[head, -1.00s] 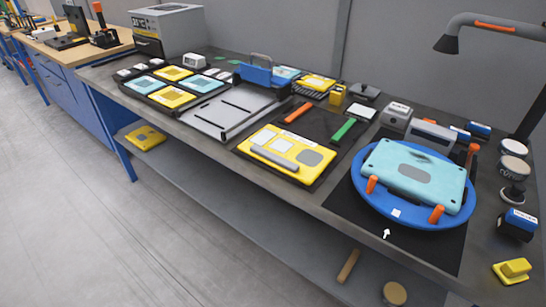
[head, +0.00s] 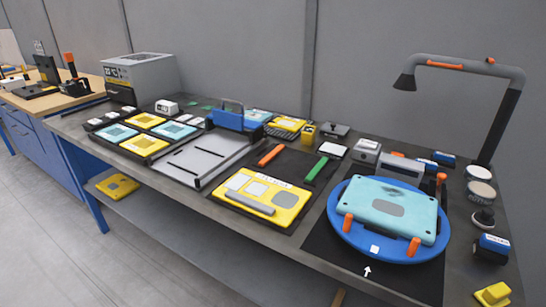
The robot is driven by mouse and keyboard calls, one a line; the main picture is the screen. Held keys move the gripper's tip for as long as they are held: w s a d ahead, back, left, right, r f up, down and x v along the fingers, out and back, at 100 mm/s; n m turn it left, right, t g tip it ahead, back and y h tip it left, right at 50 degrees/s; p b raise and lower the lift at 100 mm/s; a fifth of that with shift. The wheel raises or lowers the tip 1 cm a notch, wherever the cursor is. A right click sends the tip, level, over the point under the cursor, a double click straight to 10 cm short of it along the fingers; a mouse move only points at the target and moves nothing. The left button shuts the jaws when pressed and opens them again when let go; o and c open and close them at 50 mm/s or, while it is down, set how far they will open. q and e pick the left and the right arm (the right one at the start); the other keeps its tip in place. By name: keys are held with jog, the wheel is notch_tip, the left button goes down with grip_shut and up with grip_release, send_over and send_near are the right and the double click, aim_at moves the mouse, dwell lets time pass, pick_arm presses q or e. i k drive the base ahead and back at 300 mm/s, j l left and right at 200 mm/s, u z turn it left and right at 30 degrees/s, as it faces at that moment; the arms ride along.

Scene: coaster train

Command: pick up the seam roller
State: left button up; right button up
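A tool with a green handle (head: 316,168) and a wide white head (head: 333,150) lies on a dark mat in the middle of the bench. It looks like the seam roller, but its head is too small to be sure. A tool with an orange handle (head: 271,154) lies to its left on the same mat. Both lie flat and in the open. Neither of my grippers shows in the head view.
A blue turntable (head: 346,239) with orange pegs carries a teal panel (head: 391,207) at the right. A yellow panel (head: 282,211) lies at the front edge. A lamp (head: 468,67) arches over the right. The floor in front is clear.

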aim_at(494, 249)
jog(key=z, duration=1.4)
jog(key=k+u, duration=0.15)
jog(key=u, duration=0.3)
jog(key=k+j+u, duration=0.1)
jog(key=u, duration=0.35)
jog(key=k, duration=0.1)
